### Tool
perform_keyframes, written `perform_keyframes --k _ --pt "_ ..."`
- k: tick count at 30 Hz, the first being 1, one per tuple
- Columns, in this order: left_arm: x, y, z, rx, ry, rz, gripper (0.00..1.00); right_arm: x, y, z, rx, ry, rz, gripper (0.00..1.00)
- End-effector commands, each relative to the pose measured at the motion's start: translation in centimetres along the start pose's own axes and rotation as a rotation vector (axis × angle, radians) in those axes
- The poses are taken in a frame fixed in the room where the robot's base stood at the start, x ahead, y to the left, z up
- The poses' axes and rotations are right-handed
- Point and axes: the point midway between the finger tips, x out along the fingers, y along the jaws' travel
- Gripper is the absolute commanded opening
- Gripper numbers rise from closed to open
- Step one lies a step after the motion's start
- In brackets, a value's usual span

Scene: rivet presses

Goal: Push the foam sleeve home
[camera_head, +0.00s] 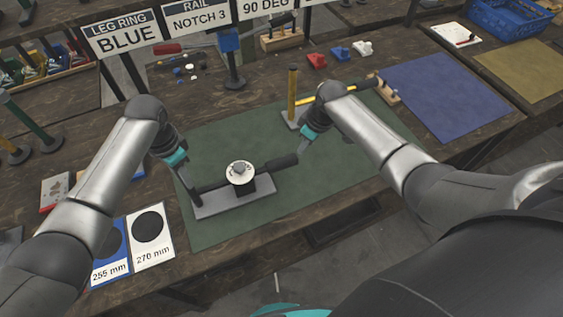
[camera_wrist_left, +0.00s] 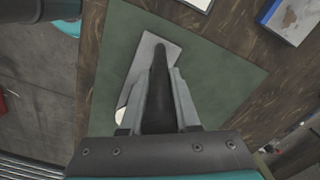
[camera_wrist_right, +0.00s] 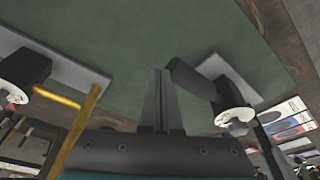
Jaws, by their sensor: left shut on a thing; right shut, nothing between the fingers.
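A grey base plate (camera_head: 232,204) lies on the green mat and carries a dark stand with a round white dial (camera_head: 241,171). A dark bar (camera_head: 212,185) runs through the stand to the left. A thicker dark cylinder, apparently the foam sleeve (camera_head: 283,162), is on the right side of it. My left gripper (camera_head: 191,188) is shut on the dark bar's left end; the bar lies between its fingers in the left wrist view (camera_wrist_left: 160,75). My right gripper (camera_head: 300,149) is shut and empty by the sleeve's outer end. In the right wrist view the sleeve (camera_wrist_right: 188,79) is beside the fingertips; contact is unclear.
A yellow post (camera_head: 292,90) on a small base stands behind my right gripper, with another fixture (camera_head: 386,90) further right. A blue mat (camera_head: 435,90) lies to the right. Two size cards (camera_head: 150,240) lie at the front left. The green mat's front part is clear.

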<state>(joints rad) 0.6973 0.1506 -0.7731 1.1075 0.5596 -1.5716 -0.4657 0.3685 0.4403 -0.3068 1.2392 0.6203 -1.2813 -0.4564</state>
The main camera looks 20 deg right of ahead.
Motion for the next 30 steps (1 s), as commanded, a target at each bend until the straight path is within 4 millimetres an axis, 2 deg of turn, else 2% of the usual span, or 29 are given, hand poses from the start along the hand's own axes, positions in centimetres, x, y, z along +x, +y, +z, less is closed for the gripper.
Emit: perform_keyframes --k 14,30 --pt "-0.04 -0.01 -0.04 0.0 0.001 0.0 0.0 -0.05 0.43 0.26 0.001 0.0 0.0 0.0" --pt "-0.04 -0.01 -0.03 0.0 0.001 0.0 0.0 0.79 0.43 0.45 0.0 0.001 0.0 0.0"
